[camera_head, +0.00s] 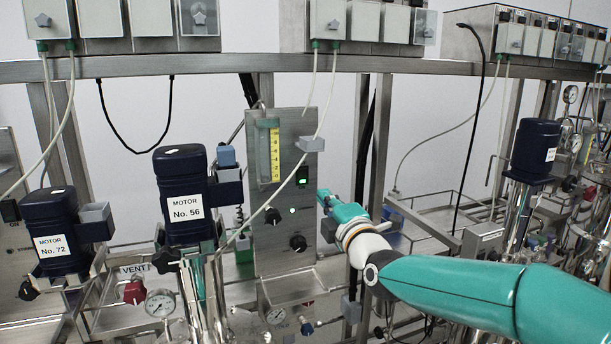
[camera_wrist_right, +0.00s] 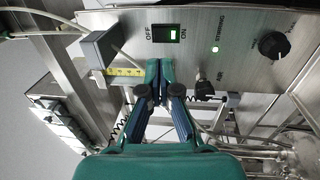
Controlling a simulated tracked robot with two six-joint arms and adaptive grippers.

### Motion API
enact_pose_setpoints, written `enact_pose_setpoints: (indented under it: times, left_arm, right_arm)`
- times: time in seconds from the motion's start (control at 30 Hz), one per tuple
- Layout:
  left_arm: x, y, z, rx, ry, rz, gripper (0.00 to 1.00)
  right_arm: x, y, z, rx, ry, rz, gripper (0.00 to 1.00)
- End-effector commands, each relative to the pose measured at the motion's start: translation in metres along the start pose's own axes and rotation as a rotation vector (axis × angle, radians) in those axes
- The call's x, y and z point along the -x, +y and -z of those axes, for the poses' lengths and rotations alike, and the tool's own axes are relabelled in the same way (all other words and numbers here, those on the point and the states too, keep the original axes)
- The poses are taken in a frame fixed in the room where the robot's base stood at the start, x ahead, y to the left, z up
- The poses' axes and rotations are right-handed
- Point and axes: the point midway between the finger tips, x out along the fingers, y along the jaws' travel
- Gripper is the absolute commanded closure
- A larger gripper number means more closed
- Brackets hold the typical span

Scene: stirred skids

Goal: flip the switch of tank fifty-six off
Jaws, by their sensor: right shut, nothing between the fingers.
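The motor labelled No. 56 (camera_head: 187,205) stands left of a steel control panel (camera_head: 262,255). The panel carries a black rocker switch (camera_head: 303,174), marked OFF and ON in the wrist view (camera_wrist_right: 166,33), where a green patch on it is lit. In the head view the right gripper (camera_head: 322,196) is at the panel's right edge. My left gripper is out of view.
A dark knob (camera_wrist_right: 273,45) and an AIR valve (camera_wrist_right: 204,90) sit near the switch. A pale hose crosses the panel. Motor No. 72 (camera_head: 52,232) is at the left, another motor (camera_head: 533,150) at the right. A steel rail (camera_head: 240,64) runs above.

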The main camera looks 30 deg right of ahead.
Motion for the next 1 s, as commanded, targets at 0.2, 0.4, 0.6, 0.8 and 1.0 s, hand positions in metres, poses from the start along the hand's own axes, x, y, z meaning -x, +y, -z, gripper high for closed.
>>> enact_pose_setpoints:
  times: [0.2, 0.4, 0.6, 0.8, 1.0]
  left_arm:
    - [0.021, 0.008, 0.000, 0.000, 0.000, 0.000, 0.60]
    - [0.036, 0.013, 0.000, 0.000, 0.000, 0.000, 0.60]
    - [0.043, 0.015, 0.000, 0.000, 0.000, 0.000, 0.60]
    - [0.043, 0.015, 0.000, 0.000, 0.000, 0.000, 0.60]
    - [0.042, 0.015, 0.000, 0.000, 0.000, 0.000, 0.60]
  right_arm:
    - [-0.048, 0.003, 0.000, 0.001, -0.001, 0.002, 1.00]
    - [-0.082, 0.003, 0.000, -0.001, -0.001, 0.003, 1.00]
    - [-0.099, 0.001, 0.000, 0.000, 0.000, 0.001, 1.00]
    - [-0.102, 0.000, 0.000, -0.001, 0.000, 0.000, 1.00]
    - [-0.102, 0.000, 0.000, -0.001, 0.000, 0.000, 1.00]
